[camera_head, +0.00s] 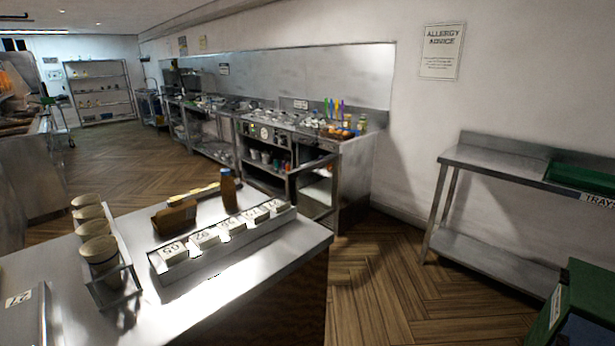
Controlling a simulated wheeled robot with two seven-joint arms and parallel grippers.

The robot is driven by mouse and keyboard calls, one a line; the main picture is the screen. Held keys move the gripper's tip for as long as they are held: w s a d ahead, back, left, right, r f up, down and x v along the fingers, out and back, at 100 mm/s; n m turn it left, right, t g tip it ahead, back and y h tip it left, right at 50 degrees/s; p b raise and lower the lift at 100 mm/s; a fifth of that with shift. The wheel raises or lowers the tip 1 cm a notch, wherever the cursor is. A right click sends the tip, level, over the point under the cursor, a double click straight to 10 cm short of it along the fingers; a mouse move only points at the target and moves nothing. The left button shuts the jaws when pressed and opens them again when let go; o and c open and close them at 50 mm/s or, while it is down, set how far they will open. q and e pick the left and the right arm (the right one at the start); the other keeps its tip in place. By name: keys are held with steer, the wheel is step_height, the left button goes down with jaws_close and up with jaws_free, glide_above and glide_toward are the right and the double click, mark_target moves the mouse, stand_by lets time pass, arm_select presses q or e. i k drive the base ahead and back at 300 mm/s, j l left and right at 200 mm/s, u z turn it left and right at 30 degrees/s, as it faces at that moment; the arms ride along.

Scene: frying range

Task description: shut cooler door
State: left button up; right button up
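I cannot make out a cooler door for certain. A steel under-counter unit (352,185) stands at the near end of the cooking line by the wall. Its front shows an open space, and a panel or frame (314,165) juts out there. I cannot tell whether this is the cooler or its door. Neither of my grippers is in view.
A steel counter (235,285) fills the near left, with a row of labelled boxes, a brown bottle (228,190) and stacked cups (99,250). A tray table (490,160) and a green bin (578,300) stand right. Wooden floor (390,275) between is clear.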

mark_target(290, 183)
steer(key=i+l+u, duration=0.1)
steer(key=i+l, duration=0.45)
steer(key=l, duration=0.2)
steer(key=i+l+u, duration=0.15)
steer(key=i+l, duration=0.15)
steer(key=i+l+u, duration=0.1)
steer(key=i+l, duration=0.15)
steer(key=l, duration=0.25)
steer(key=i+l, duration=0.25)
steer(key=l, duration=0.15)
steer(key=i+l+u, duration=0.15)
steer(key=l, duration=0.3)
steer(key=i, duration=0.1)
